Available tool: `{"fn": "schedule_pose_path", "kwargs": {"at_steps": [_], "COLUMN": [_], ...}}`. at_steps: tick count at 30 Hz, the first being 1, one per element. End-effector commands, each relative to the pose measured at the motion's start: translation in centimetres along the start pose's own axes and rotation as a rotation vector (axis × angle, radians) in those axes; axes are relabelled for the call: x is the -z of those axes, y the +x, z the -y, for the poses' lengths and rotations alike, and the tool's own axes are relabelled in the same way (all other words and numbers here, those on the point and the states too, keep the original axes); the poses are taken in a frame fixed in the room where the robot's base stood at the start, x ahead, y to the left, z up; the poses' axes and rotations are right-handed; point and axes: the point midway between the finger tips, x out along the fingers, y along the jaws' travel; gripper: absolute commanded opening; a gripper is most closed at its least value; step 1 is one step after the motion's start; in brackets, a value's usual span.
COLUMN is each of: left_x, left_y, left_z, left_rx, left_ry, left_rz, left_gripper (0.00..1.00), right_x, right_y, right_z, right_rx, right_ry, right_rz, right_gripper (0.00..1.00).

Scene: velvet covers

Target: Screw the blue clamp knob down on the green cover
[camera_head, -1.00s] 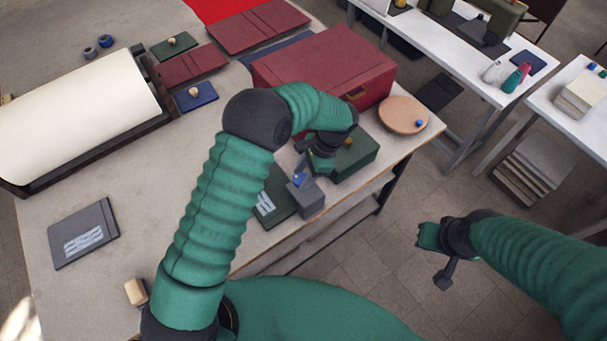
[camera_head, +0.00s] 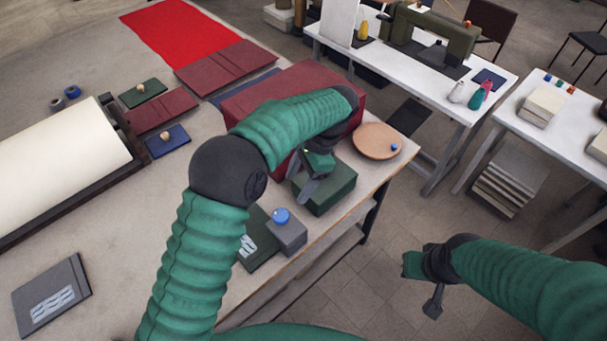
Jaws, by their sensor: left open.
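The blue clamp knob (camera_head: 281,216) sits on top of a grey block-shaped clamp (camera_head: 289,238) near the table's front edge. The dark green cover (camera_head: 262,252) with a pale print lies flat just left of the clamp, partly hidden behind my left arm. I cannot tell how far the knob is screwed down. My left gripper (camera_head: 304,184) is open and empty, above and beyond the knob, apart from it, beside the green box. My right gripper (camera_head: 422,287) hangs over the floor at the right, away from the table; its jaw opening is unclear.
A green box (camera_head: 333,192) stands close behind the clamp, with a large maroon case (camera_head: 300,88) beyond it. A round wooden dish (camera_head: 376,142) holds a small blue piece at the table corner. A grey cover (camera_head: 52,296) lies at left.

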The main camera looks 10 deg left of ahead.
Motion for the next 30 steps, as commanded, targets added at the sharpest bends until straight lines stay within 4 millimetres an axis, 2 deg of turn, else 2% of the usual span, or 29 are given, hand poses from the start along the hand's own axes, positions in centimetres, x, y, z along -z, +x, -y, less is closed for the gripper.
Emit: {"fn": "schedule_pose_path", "kwargs": {"at_steps": [3, 7, 22, 26, 30], "left_x": [0.1, 0.1, 0.0, -0.4, -2.2], "left_y": [-2.6, -4.2, -4.5, -3.1, 1.2], "left_z": [0.1, 0.1, 0.1, 0.0, -0.7], "left_rx": [0.002, 0.0, 0.0, 0.006, 0.009], "left_ry": [0.0, 0.0, -0.001, -0.044, -0.206], "left_rz": [-0.002, 0.001, 0.001, -0.034, -0.153], "left_gripper": [0.64, 0.64, 0.64, 0.64, 0.64], "right_x": [-0.1, -0.1, -0.1, -0.3, -0.7], "right_y": [0.4, 0.4, 0.4, 1.2, 2.9], "right_z": [0.0, 0.0, 0.0, 0.0, 0.0], "right_rx": [0.0, 0.0, 0.0, 0.0, 0.0], "right_ry": [0.0, 0.0, 0.0, 0.0, 0.0], "right_rz": [0.0, 0.0, 0.0, 0.0, 0.0], "right_gripper": [0.0, 0.0, 0.0, 0.0, 0.0]}}
